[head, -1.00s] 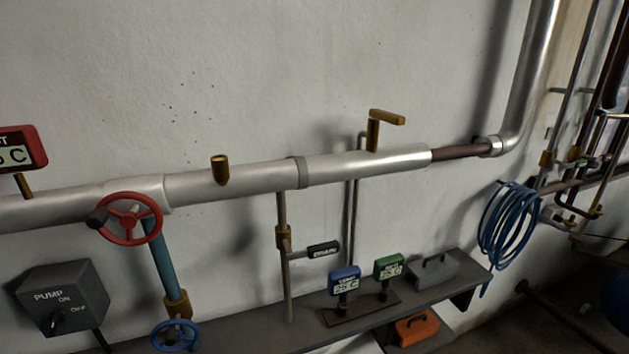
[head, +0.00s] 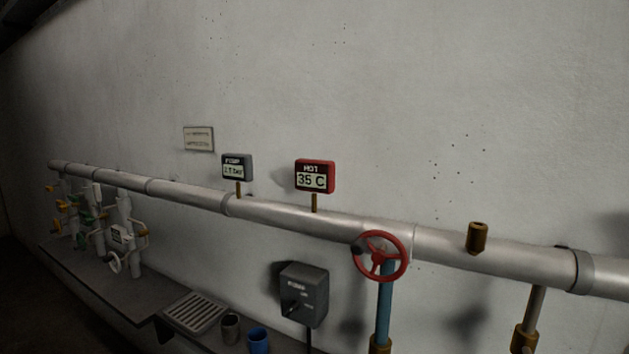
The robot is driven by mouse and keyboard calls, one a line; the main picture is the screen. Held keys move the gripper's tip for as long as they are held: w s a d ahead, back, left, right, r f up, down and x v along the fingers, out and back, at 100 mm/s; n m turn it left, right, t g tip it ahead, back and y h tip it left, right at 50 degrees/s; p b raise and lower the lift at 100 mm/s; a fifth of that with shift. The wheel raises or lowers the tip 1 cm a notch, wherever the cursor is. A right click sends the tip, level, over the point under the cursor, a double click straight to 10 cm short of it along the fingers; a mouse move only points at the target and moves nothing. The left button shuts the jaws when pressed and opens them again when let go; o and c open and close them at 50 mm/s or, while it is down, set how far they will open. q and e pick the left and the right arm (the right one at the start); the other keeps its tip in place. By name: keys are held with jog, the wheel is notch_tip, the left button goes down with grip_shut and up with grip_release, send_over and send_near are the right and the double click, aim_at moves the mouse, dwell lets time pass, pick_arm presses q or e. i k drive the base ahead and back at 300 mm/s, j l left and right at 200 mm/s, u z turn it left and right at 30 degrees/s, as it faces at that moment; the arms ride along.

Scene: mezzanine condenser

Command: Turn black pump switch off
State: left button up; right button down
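The black pump switch box (head: 304,295) is on the wall below the horizontal pipe, at the lower middle of the head view. Its front carries small lettering and a small dark knob on the lower left of its face. The lettering and the knob's setting are too small to read now. Neither of my grippers is in view.
A red valve wheel (head: 381,256) on a blue pipe (head: 384,305) stands right of the box. A red gauge (head: 315,176) reads 35 C above the silver pipe (head: 190,193). A blue cup (head: 259,340), a dark cup (head: 230,328) and a grate (head: 195,312) sit lower left.

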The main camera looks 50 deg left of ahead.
aim_at(295, 305)
jog(key=u, duration=1.6)
